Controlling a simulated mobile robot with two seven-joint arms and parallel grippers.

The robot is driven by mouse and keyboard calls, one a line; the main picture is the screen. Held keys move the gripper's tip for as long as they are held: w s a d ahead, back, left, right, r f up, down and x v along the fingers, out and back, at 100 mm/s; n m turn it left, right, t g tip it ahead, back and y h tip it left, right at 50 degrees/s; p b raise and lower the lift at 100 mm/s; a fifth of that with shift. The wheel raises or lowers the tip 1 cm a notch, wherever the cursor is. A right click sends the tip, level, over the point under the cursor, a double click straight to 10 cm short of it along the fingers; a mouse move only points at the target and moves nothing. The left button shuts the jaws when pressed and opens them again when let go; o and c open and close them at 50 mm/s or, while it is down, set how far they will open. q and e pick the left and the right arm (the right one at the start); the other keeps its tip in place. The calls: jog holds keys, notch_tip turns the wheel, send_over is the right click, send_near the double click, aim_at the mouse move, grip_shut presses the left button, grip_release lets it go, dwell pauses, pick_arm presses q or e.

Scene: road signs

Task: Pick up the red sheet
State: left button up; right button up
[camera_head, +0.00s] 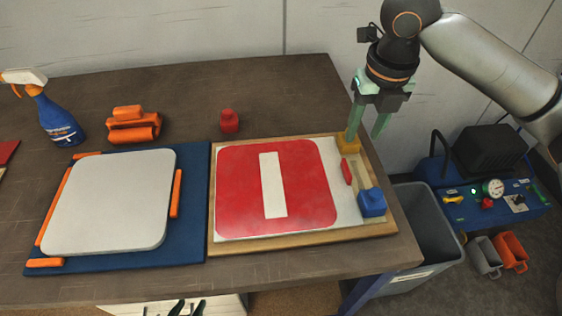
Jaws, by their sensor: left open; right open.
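The red sheet (240,187) is a rounded red square with a white upright bar cut or marked in its middle. It lies flat on a white backing (344,205) on a wooden board (300,241) at the right of the table. My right gripper (365,134) points down above the board's far right corner, open, its two greenish fingers apart. Its left finger is close to a yellow block (347,144); I cannot tell whether they touch. The gripper is to the right of the red sheet and apart from it. My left gripper is not in view.
A blue block (371,203) and a small red piece (346,172) sit at the board's right side. A white plate (110,203) lies on a blue mat (190,240) at left. A spray bottle (57,118), orange tool (133,128) and red knob (229,121) stand behind.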

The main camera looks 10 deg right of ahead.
send_over(348, 168)
jog(key=s, duration=0.1)
notch_tip(348, 168, down, 6)
jog(key=shift+s+f+b, duration=0.15)
jog(key=shift+f+b, duration=0.1)
jog(key=shift+b, duration=0.2)
jog(key=f, duration=0.2)
jog(key=w+f, duration=0.1)
jog(key=f, duration=0.1)
jog(key=shift+f, duration=0.35)
jog(key=shift+w+f+b, duration=0.1)
jog(key=shift+f+b, duration=0.2)
jog(key=shift+f, duration=0.2)
pick_arm(q)
jog(key=shift+s+d+f, duration=0.15)
jog(key=shift+d+f, duration=0.15)
jog(key=shift+f, duration=0.4)
pick_arm(e)
grip_shut()
